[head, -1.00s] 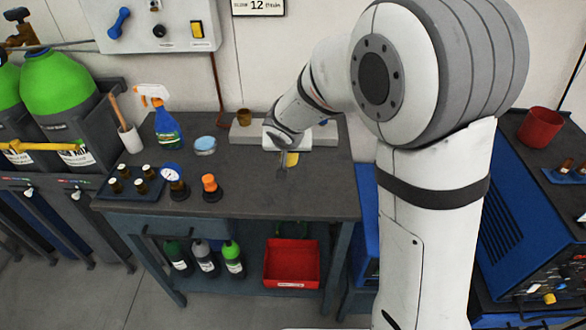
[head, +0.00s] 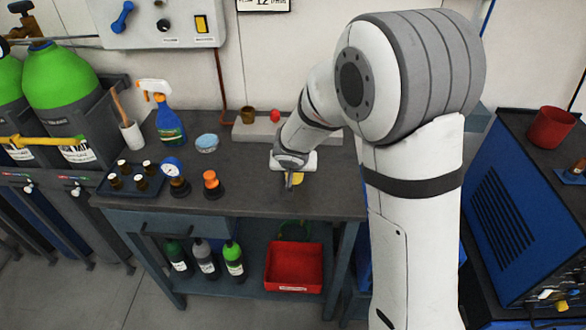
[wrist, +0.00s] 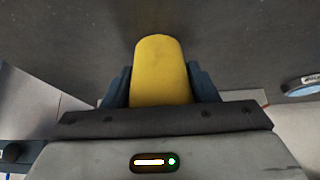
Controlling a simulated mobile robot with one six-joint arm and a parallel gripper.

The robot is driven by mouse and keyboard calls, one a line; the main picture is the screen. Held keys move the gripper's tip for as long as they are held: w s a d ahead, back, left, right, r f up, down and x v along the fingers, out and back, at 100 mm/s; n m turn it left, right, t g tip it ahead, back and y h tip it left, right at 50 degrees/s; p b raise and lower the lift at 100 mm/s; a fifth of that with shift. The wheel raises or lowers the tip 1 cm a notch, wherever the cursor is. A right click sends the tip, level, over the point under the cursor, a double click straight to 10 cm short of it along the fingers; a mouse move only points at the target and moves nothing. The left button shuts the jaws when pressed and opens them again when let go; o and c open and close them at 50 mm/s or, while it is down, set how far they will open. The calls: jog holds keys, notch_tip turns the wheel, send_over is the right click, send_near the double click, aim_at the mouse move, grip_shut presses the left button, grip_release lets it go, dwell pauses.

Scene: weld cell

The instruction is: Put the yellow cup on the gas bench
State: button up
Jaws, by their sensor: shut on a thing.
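The yellow cup (wrist: 160,72) is between my gripper's two dark fingers in the wrist view, and the gripper is shut on it. In the head view only a small yellow part of the cup (head: 298,178) shows beside my gripper (head: 290,182), as the wrist hides the rest. The gas bench (head: 325,203) has a dark grey top and a blue-grey frame. My gripper and the cup are over the right part of its top. I cannot tell whether the cup touches the top.
On the bench stand a spray bottle (head: 168,122), a pale blue tin (head: 207,143), a gauge (head: 173,175), an orange-topped fitting (head: 212,184) and a tray of small parts (head: 120,190). A grey ledge (head: 245,132) runs along the back. The top's front middle is clear.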

jog(key=o, duration=1)
jog(key=shift+o, duration=0.2)
jog(key=shift+r+p, duration=0.3)
jog(key=shift+p, duration=0.15)
jog(key=p+v, duration=0.1)
jog(key=v, duration=1.1)
jog(key=s+d+r+g+h, duration=0.1)
jog(key=s+d+r, duration=0.1)
jog(key=s+d, duration=0.4)
jog(key=s+d+r+g, duration=0.1)
jog(key=s+d+r, duration=0.15)
jog(key=d, duration=0.55)
jog(key=s+d+g+y, duration=0.1)
jog(key=s+d+g, duration=0.1)
jog(key=s, duration=0.9)
jog(key=shift+s+d+n, duration=0.2)
jog(key=shift+s+n, duration=0.1)
